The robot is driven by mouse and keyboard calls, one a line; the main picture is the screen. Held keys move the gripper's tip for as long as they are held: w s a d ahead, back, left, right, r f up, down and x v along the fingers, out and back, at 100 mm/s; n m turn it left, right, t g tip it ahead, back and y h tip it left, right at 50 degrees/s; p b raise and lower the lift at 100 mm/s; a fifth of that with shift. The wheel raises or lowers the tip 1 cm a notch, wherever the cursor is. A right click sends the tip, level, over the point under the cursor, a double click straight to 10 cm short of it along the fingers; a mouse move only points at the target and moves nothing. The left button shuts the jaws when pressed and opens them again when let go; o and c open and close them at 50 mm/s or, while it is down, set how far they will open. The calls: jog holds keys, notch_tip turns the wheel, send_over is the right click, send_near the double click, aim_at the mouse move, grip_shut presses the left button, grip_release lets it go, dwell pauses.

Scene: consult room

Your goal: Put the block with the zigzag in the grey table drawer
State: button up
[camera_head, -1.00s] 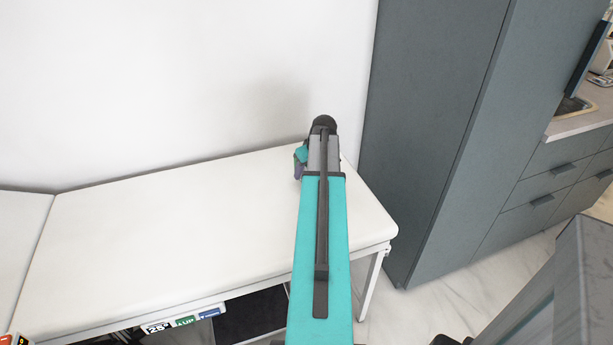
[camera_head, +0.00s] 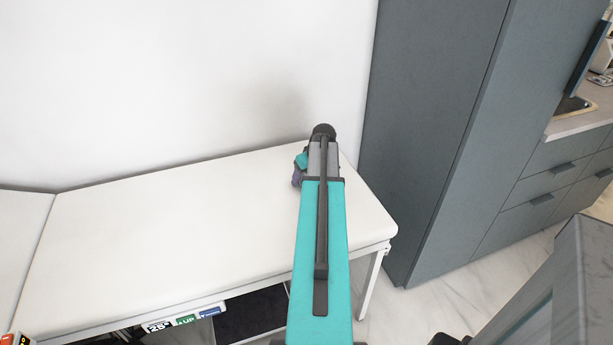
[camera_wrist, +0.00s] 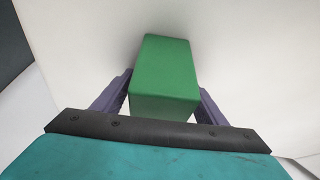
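A green block (camera_wrist: 165,75) stands out between the two purple fingers of my gripper (camera_wrist: 165,88) in the wrist view. Its visible faces are plain green, and no zigzag shows on them. The fingers lie close along both its sides; whether they press on it is unclear. In the head view, my gripper (camera_head: 299,170) is over the far right end of the white padded bench, mostly behind my arm, and the block is hidden. No open drawer shows.
The white bench (camera_head: 170,225) stands against a white wall and its top is otherwise clear. A tall grey cabinet (camera_head: 430,120) is just right of it. Grey drawer fronts (camera_head: 540,205) are farther right. A grey furniture piece (camera_head: 585,260) is at lower right. Several small labelled boxes (camera_head: 185,318) show along the bench's front.

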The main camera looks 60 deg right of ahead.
jog(key=shift+r, duration=0.2)
jog(key=shift+b+v, duration=0.4)
jog(key=shift+v, duration=5.55)
jog(key=shift+o, duration=0.4)
